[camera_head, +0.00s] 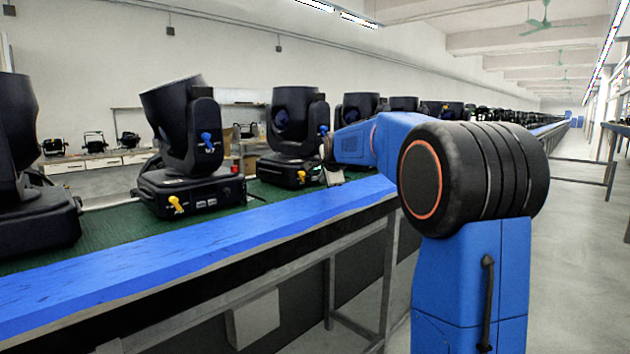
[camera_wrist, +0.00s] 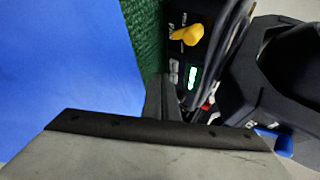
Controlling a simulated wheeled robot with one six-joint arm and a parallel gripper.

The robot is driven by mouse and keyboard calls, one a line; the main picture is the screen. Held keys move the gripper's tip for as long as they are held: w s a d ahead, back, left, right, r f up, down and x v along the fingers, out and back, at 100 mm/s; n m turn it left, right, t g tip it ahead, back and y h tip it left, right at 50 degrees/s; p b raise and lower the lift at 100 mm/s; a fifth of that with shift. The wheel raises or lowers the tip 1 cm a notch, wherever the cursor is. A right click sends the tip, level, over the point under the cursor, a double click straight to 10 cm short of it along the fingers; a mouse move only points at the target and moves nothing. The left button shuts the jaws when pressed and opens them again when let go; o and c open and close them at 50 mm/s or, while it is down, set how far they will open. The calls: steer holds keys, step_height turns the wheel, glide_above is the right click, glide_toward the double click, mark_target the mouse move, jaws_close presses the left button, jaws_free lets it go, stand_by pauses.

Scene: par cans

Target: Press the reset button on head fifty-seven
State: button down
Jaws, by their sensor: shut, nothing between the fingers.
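Black moving-head lamps stand in a row on the bench; I cannot read which is fifty-seven. My gripper (camera_head: 333,172) is at the right front of the third visible lamp (camera_head: 292,120). In the wrist view my gripper (camera_wrist: 163,100) is shut and empty, its tip beside a lamp base panel with a yellow lever (camera_wrist: 187,35), a lit green display (camera_wrist: 191,77) and a small red button (camera_wrist: 207,104). The red button is partly hidden and looks just past the fingers; I cannot tell whether they touch. The lamp to the left (camera_head: 182,130) shows its red button (camera_head: 235,168).
The bench has a green mat (camera_head: 120,232) and a blue front edge (camera_head: 130,258). More lamps run along it into the distance. Blue levers stick out from the lamp yokes, one (camera_head: 208,140) on the left lamp. The aisle floor (camera_head: 590,240) at right is clear.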

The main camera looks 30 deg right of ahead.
steer(key=shift+s+d, duration=0.25)
steer(key=shift+s, duration=0.5)
steer(key=shift+s+d, duration=0.3)
steer(key=shift+s, duration=0.4)
steer(key=shift+s+d, duration=0.25)
steer(key=shift+s, duration=0.5)
